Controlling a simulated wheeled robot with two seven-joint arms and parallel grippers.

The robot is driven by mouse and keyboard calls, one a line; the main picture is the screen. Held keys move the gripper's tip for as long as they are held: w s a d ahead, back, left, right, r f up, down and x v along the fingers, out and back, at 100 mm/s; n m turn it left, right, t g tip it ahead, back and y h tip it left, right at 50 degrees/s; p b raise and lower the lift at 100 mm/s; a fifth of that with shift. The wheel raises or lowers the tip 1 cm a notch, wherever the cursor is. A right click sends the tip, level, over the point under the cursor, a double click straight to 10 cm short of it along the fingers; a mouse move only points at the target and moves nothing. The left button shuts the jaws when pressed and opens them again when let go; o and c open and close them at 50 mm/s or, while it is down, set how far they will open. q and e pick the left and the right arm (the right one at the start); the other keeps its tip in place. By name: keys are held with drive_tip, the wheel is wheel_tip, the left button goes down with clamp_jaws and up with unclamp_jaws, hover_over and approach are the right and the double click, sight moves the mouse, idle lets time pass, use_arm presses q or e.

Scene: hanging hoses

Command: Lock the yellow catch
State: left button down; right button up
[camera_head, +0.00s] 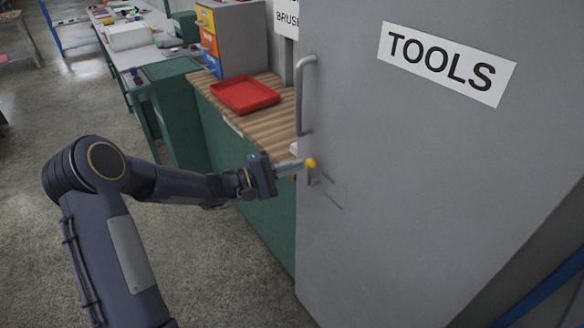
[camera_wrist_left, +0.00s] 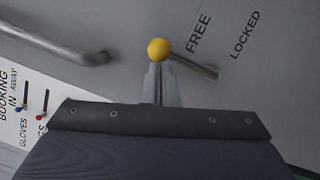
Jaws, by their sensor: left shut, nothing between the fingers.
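The yellow catch (camera_head: 311,163) is a yellow ball on a short metal lever on the grey door marked TOOLS (camera_head: 400,150). In the left wrist view the yellow ball (camera_wrist_left: 158,49) sits right at the tips of my left gripper (camera_wrist_left: 159,72), and its lever runs off to the right. The words FREE and LOCKED are printed on the door beside it. In the head view my left gripper (camera_head: 299,165) is shut and comes at the ball from the left. I cannot tell whether the fingers touch it. My right gripper is not in view.
A metal door handle (camera_head: 305,95) is above the catch. Left of the door, a wooden-topped green bench (camera_head: 235,120) carries a red tray (camera_head: 245,94) and a drawer unit (camera_head: 232,37). A white board (camera_wrist_left: 15,115) shows in the left wrist view. Open floor lies at left.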

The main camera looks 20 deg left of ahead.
use_arm(q)
drive_tip(key=s+d+f+m+y+b, duration=0.2)
drive_tip(key=m+b, duration=0.5)
drive_tip(key=b, duration=0.8)
drive_tip(key=s+d+f+m+y+b, duration=0.2)
drive_tip(key=d+m+b, duration=0.3)
drive_tip(key=b, duration=1)
drive_tip(key=shift+s+m+y, duration=0.7)
drive_tip(key=shift+s+m, duration=0.1)
drive_tip(key=shift+m, duration=1)
